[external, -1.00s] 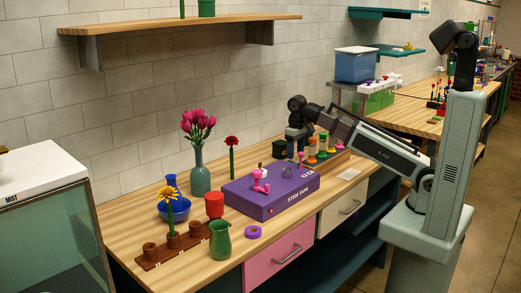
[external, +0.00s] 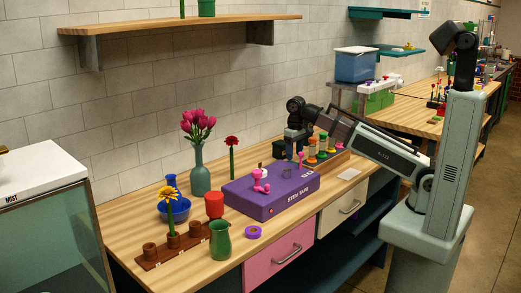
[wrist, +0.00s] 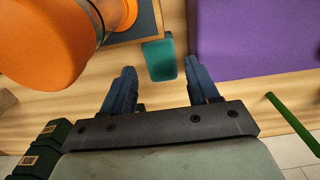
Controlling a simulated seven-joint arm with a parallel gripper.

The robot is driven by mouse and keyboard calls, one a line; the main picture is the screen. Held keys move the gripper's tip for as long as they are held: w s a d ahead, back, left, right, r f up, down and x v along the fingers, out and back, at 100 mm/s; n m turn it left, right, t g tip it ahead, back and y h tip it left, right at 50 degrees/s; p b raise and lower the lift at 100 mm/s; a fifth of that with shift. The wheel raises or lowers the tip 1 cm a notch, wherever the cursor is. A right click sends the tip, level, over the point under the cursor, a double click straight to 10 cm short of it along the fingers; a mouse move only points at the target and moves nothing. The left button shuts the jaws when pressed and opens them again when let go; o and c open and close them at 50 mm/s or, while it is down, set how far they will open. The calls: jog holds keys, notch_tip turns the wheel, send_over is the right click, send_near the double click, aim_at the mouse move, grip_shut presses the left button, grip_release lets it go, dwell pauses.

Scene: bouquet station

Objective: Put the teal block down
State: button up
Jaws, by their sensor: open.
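The teal block (wrist: 160,58) stands on the wooden bench between a dark-edged tray and a purple box, in the wrist view. My gripper (wrist: 162,72) is open, its two blue fingers spread to the left and right of the block's near end. A gap shows between each finger and the block, and neither appears to touch it. In the external view my gripper (external: 297,148) is low behind the purple box, and I cannot make out the teal block there.
The purple box (wrist: 260,35) is close on the right. A large orange object (wrist: 45,40) and the dark-edged tray (wrist: 135,30) are close on the left. A green stem (wrist: 292,122) and dark labelled boxes (wrist: 40,148) lie nearer my wrist.

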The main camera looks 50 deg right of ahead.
jog(key=shift+f, duration=3.3)
jog(key=c, duration=0.8)
jog(key=shift+r, duration=0.1)
